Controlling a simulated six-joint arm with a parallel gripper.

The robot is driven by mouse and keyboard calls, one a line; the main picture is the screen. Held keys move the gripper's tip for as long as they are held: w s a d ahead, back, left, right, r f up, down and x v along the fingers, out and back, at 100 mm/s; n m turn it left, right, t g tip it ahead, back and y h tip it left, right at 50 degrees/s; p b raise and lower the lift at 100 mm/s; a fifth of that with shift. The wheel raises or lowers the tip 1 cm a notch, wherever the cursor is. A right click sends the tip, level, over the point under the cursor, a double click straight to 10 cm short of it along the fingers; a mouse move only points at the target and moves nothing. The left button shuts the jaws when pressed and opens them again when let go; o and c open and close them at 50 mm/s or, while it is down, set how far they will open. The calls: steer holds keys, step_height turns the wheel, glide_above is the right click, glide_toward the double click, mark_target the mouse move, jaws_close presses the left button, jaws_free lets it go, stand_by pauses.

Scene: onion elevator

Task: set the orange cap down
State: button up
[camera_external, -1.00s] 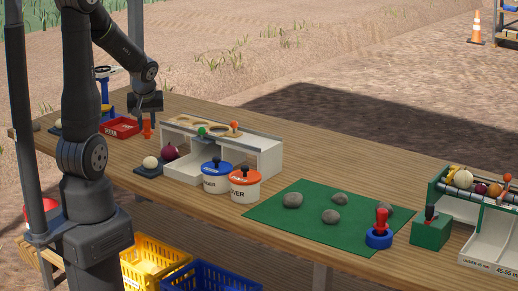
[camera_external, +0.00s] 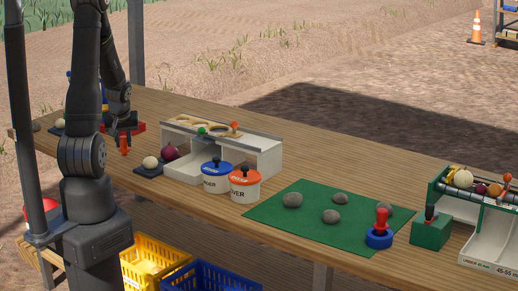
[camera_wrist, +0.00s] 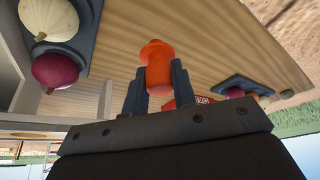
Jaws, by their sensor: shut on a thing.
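The orange cap (camera_wrist: 158,68) is a small orange cylinder with a rounded knob and a flange. It sits between the two dark fingers of my gripper (camera_wrist: 158,85) in the wrist view, and they are shut on it. In the external view, the orange cap (camera_external: 124,147) shows below my gripper (camera_external: 123,136), near the table's front left. I cannot tell whether its lower end touches the wooden table (camera_external: 330,166).
A red tray (camera_external: 138,126) is partly hidden behind my gripper. A dark pad with a white onion (camera_external: 150,163) and a red onion (camera_external: 169,152) lie to the right, beside a white sorting stand (camera_external: 265,160). Pots with blue (camera_external: 216,166) and orange lids (camera_external: 244,171) stand farther right.

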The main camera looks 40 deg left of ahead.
mark_target(124, 143)
steer(key=shift+f, duration=1.55)
steer(key=shift+f, duration=0.15)
steer(key=o, duration=1)
steer(key=shift+c, duration=0.2)
steer(key=shift+r, duration=0.4)
steer(key=v, duration=1.1)
steer(key=shift+s+d+r, duration=0.15)
steer(key=shift+r, duration=0.05)
steer(key=shift+f, duration=0.15)
